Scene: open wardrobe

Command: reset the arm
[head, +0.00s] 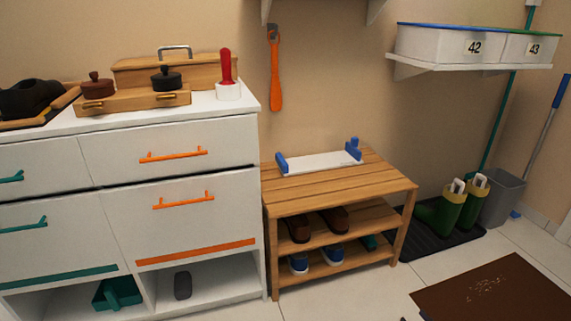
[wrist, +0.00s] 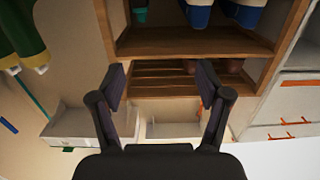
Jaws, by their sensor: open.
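My gripper (wrist: 160,75) shows in the wrist view, with its two dark fingers spread apart and nothing between them. The wrist picture looks upside down. The gripper faces the wooden shoe bench (wrist: 190,45), whose shelves show beyond and between the fingers. I see no contact between the fingers and the bench. In the head view the bench (head: 333,184) stands in the middle, and my gripper is not visible there.
A white drawer unit (head: 190,225) stands left of the bench. A white tray with blue ends (head: 318,162) lies on the bench. Green boots (head: 450,212) and a grey bucket (head: 503,197) stand right. A brown mat (head: 500,292) lies on the floor. Wall bins (head: 430,45) hang upper right.

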